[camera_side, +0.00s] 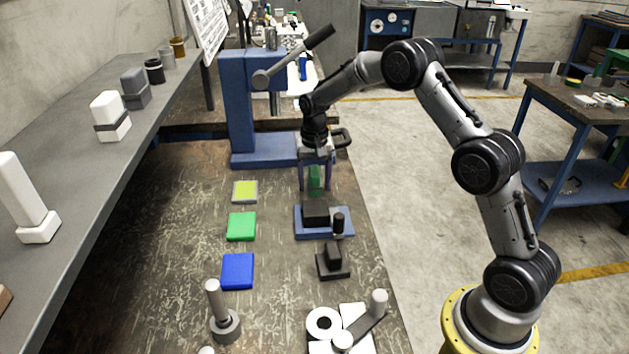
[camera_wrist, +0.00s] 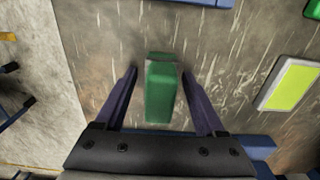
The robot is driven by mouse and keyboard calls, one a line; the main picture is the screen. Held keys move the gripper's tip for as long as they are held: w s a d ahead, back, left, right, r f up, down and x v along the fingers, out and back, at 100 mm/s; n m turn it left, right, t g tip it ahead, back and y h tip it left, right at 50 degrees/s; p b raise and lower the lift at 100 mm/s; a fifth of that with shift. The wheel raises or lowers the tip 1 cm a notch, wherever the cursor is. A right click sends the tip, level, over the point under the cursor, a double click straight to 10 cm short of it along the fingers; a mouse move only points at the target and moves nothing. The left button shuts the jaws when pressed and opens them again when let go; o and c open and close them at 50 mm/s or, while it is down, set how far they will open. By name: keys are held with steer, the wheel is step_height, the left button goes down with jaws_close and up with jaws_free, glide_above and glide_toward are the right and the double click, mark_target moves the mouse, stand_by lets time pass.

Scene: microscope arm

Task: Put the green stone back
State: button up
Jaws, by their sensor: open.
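A green block (camera_side: 316,178), the green stone by its colour, stands on the worktop between the blue press and the blue-based fixture. My gripper (camera_side: 314,188) is over it, pointing down, with its fingers on either side. In the wrist view, the green block (camera_wrist: 160,92) lies between the two spread fingers of my gripper (camera_wrist: 160,74), with a visible gap on each side. The gripper is open. Three flat pads lie in a row to the left: yellow-green (camera_side: 245,192), green (camera_side: 241,226) and blue (camera_side: 237,271).
The blue lever press (camera_side: 240,110) stands close behind my gripper. A grey shelf (camera_side: 95,180) with several blocks runs along the left.

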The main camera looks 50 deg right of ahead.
mark_target(315, 170)
step_height(315, 170, up, 12)
steer(key=shift+s+a+r, duration=0.2)
steer(key=shift+r, duration=0.35)
steer(key=s+a+r+n+t, duration=0.1)
steer(key=s+a+r+n, duration=0.1)
steer(key=s+a+r, duration=0.45)
steer(key=s+a+r+n+t, duration=0.15)
steer(key=s+r, duration=0.25)
steer(key=s, duration=0.5)
steer(key=s+a+f+n+t, duration=0.1)
steer(key=s+f+n, duration=0.1)
steer(key=s, duration=0.7)
steer(key=s+a+f+n+t, duration=0.1)
steer(key=s+a+n+t, duration=0.1)
steer(key=s, duration=0.7)
steer(key=shift+s+a+f+n, duration=0.15)
steer(key=shift+f+n, duration=0.2)
steer(key=shift+n, duration=0.4)
